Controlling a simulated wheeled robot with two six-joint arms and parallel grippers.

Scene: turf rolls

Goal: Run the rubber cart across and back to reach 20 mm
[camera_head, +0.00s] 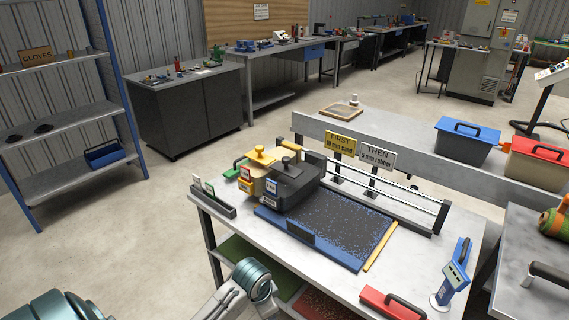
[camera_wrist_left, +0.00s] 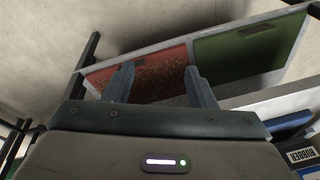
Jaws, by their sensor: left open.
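The black rubber cart (camera_head: 296,186) stands at the left end of the blue-edged bed (camera_head: 376,240), next to the yellow sand cart (camera_head: 258,160). The bed's dark surface is speckled with blue-grey grains, denser toward the right. A RUBBER label (camera_wrist_left: 302,155) shows at the lower right of the left wrist view; what it sits on is cut off. My left gripper (camera_wrist_left: 160,85) is open and empty, with the lower shelf's red and green panels beyond its fingers. Its fingers are not visible in the head view. My right gripper is not in view.
A yellow sign (camera_head: 340,145) says FIRST 10 mm sand; a grey sign (camera_head: 378,160) says THEN 5 mm rubber. Rails (camera_head: 400,190) run behind the bed. A yellow bar (camera_head: 380,245) lies at its right end.

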